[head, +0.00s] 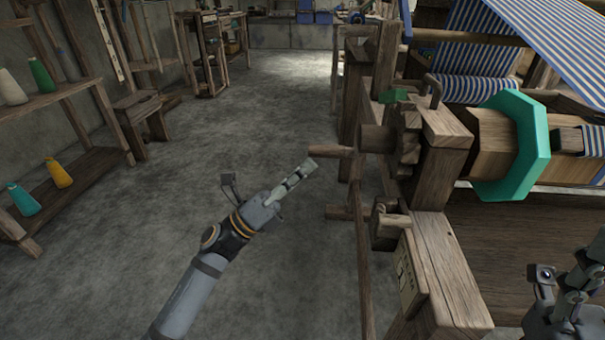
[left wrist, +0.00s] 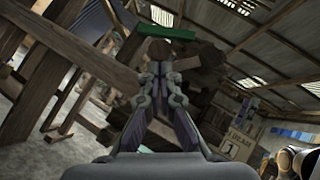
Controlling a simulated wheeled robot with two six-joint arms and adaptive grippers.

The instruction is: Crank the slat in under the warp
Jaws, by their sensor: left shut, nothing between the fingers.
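The loom's wooden roller (head: 490,140) carries a teal octagonal flange (head: 517,145) at the right of the head view. Blue-and-white striped warp (head: 480,52) lies above and behind it. A short brown wooden piece (head: 567,140) lies against the roller right of the flange; I cannot tell if it is the slat. Wooden pegs, one upper (head: 330,150) and one lower (head: 340,212), stick out left from the crank side. My left gripper (head: 312,166) is shut and empty, its tip close to the upper peg; contact is unclear. My right gripper (head: 580,285) is at lower right, partly cut off.
A green piece (head: 394,95) sits on the loom frame and shows in the left wrist view (left wrist: 165,33). A loom post (head: 440,160) and beam (head: 445,275) stand right of my left arm. Shelves with coloured cones (head: 60,172) stand left. The floor between is clear.

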